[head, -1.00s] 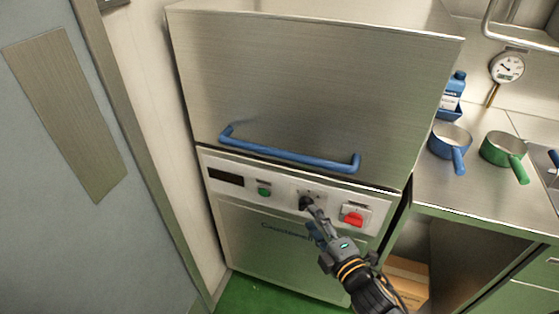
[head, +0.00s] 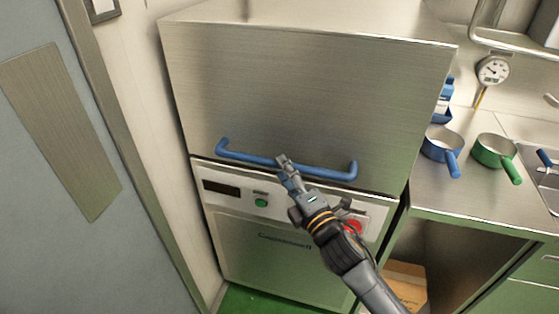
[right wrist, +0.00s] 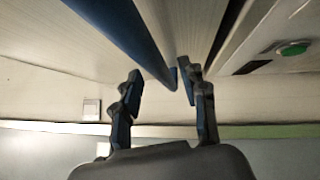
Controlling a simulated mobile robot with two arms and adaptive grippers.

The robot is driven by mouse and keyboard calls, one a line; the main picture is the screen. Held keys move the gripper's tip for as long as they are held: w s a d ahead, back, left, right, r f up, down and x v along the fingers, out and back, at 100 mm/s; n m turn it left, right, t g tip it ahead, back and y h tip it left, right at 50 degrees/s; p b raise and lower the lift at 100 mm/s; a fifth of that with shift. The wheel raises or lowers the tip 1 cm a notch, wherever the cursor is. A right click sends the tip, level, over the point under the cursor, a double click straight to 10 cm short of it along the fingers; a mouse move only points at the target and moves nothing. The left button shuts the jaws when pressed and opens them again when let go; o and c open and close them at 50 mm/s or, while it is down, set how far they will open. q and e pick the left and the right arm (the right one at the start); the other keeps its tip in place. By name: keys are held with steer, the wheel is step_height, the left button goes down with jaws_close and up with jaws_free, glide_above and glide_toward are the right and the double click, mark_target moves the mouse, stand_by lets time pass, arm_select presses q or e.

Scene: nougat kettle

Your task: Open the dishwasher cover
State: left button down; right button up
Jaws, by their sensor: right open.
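The dishwasher cover (head: 300,85) is a large brushed-steel hood, down over the white control panel (head: 228,190). Its blue bar handle (head: 240,156) runs across the lower front. My right gripper (head: 283,160) is at the middle of the handle in the head view and hides a short part of it. In the right wrist view the two fingers (right wrist: 157,92) are apart with nothing clasped. The blue handle (right wrist: 128,35) runs just beyond the fingertips, toward the gap between them. I cannot tell whether they touch it. My left gripper is not in view.
The panel has a green button (head: 261,202) and a red switch (head: 353,228). On the counter at right stand a blue pan (head: 441,140), a green pan (head: 494,148) and a blue bottle. A grey door (head: 60,190) is at left. A cardboard box (head: 405,285) sits under the counter.

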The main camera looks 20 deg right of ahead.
steer(key=shift+x, duration=1.45)
steer(key=shift+c, duration=0.5)
jaws_close()
